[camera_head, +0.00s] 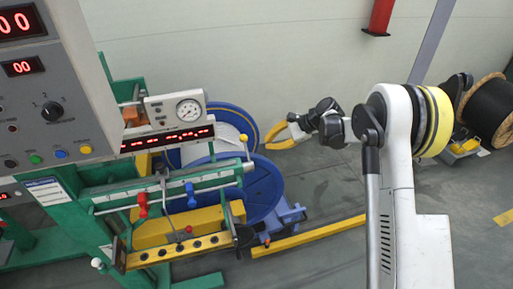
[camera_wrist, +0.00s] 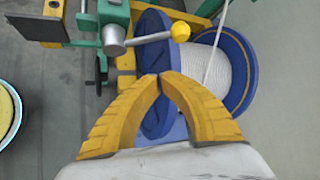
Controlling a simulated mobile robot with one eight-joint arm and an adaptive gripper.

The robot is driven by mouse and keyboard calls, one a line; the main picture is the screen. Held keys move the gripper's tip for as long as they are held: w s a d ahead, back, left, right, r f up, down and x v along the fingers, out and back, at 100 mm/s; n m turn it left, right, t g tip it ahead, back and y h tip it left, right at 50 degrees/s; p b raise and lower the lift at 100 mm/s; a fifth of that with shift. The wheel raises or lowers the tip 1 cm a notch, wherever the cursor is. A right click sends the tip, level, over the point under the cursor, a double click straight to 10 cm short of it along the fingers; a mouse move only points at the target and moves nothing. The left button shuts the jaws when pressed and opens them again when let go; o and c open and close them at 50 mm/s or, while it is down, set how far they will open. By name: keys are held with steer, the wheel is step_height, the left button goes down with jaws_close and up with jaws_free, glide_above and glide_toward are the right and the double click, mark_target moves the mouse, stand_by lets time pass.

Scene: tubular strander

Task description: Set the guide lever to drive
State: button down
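Which lever is the guide lever is not marked legibly. A lever with a yellow ball knob (camera_head: 244,138) stands at the right end of the green rail. A yellow-knobbed lever also shows in the wrist view (camera_wrist: 180,32), pointing right from a grey hub, beyond my fingertips. A red-knobbed lever (camera_head: 142,200) and a blue-handled lever (camera_head: 191,192) are on the rail further left. My gripper (camera_head: 267,144) is to the right of the yellow knob and apart from it. In the wrist view its curved yellow fingers (camera_wrist: 160,75) meet at the tips, with nothing between them.
A control panel (camera_head: 40,100) with buttons and red displays fills the left. A round gauge (camera_head: 188,110) sits above the rail. A blue reel (camera_head: 265,190) and a white-wound spool (camera_wrist: 214,72) lie behind the levers. A yellow floor beam (camera_head: 310,236) runs low in front.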

steer(key=b+x, duration=0.3)
steer(key=x, duration=0.7)
steer(key=s+r, duration=0.1)
steer(key=s+r+b, duration=0.1)
steer(key=r, duration=0.1)
steer(key=shift+s+r, duration=0.15)
steer(key=shift+r, duration=0.2)
